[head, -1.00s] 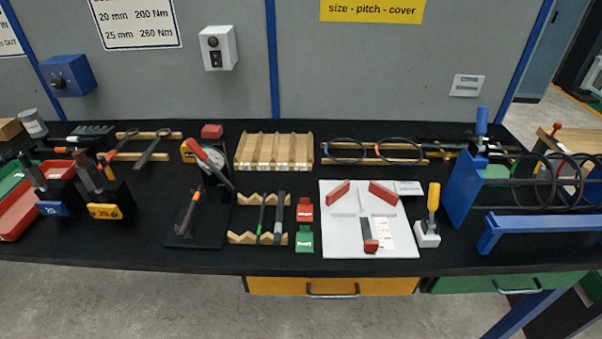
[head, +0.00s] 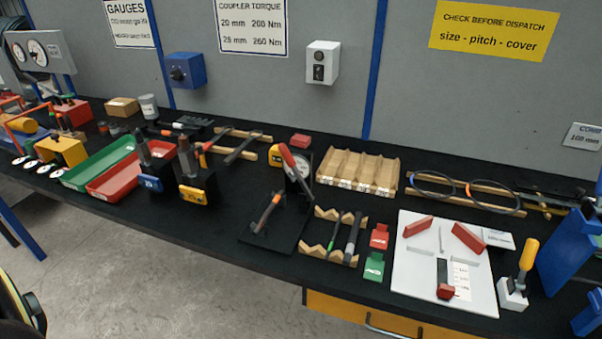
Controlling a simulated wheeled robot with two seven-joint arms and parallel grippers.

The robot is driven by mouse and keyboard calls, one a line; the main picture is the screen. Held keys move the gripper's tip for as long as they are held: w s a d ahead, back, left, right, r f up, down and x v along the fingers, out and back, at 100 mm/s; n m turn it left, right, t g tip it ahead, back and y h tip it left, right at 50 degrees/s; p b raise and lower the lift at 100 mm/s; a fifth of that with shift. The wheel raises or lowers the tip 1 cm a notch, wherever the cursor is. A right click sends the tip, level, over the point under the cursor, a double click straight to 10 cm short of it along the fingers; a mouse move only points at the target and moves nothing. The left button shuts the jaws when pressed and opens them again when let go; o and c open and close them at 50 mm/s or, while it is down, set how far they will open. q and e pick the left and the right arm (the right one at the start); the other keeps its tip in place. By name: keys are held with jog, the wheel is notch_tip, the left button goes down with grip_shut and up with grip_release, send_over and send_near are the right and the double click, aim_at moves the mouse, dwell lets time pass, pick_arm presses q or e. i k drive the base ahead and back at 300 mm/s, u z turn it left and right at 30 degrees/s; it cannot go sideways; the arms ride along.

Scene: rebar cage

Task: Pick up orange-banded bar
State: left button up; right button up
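A dark bar with an orange part near its close end (head: 213,140) lies across wooden rests (head: 245,135) toward the back, left of centre. Its near end is partly hidden by the black holder with a yellow label (head: 196,186). A second dark bar (head: 241,149) lies beside it on the same rests. A tool with an orange-brown part (head: 266,212) sits on a black plate nearer the front. Neither of my grippers is in view.
A green tray (head: 100,165) and a red tray (head: 130,175) lie at the left. A slotted wooden block (head: 358,172) stands at centre back. A white board with red blocks (head: 415,260) and a blue stand (head: 568,250) occupy the right. Bare black tabletop shows between items.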

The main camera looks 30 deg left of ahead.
aim_at(265, 216)
jog(key=u, duration=2.95)
jog(key=i, duration=0.95)
jog(key=z, duration=2)
